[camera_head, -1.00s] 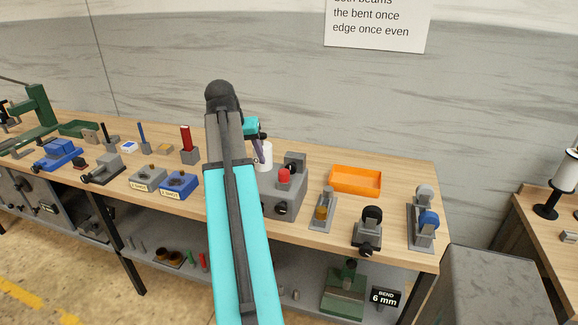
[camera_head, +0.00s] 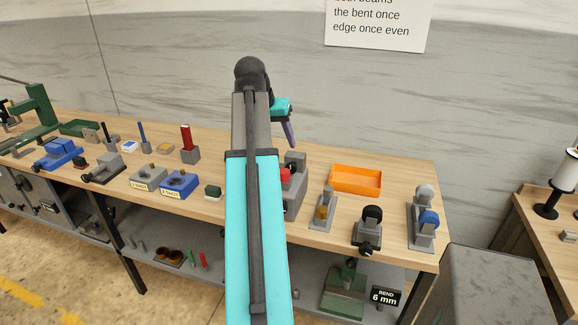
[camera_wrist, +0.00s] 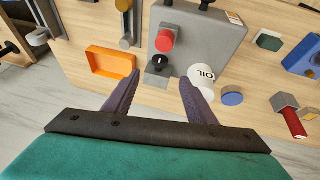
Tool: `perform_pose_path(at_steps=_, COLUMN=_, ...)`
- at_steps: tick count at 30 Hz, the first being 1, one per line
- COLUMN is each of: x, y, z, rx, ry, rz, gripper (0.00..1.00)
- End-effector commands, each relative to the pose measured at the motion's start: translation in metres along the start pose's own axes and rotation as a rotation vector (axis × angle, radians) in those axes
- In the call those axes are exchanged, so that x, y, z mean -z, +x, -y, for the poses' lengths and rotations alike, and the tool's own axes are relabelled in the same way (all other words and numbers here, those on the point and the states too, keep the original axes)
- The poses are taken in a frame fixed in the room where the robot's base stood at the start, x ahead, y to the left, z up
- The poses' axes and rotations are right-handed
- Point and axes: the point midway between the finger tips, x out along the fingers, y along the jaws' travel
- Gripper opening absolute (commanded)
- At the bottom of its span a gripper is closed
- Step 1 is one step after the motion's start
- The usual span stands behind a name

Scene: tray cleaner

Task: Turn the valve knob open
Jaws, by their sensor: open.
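A grey box (camera_wrist: 205,35) carries a red button (camera_wrist: 166,40) and a black knob (camera_wrist: 158,63) with a white mark at its back end. Another black knob (camera_wrist: 200,4) shows at the box's front, cut by the wrist view's upper edge. I cannot tell for sure which is the valve knob. In the head view the box (camera_head: 297,200) is partly hidden by my arm; its back knob (camera_head: 295,158) shows. My gripper (camera_wrist: 160,80) is open and empty, its purple fingertips either side of the back knob in the picture. In the head view it (camera_head: 289,133) appears above the box.
A white oil bottle (camera_wrist: 203,77) stands close by the right finger in the wrist view. An orange tray (camera_head: 357,179) lies right of the box in the head view. Fixtures with knobs (camera_head: 372,216) stand further right; blue and grey blocks (camera_head: 179,184) stand left.

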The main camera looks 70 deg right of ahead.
Motion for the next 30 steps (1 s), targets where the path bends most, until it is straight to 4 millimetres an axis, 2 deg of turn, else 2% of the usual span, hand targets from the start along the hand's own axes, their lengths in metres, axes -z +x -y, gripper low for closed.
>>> perform_pose_path(at_steps=30, x=-0.001, y=0.099, z=0.0, rx=0.0, ry=0.0, rz=0.003, gripper=0.51)
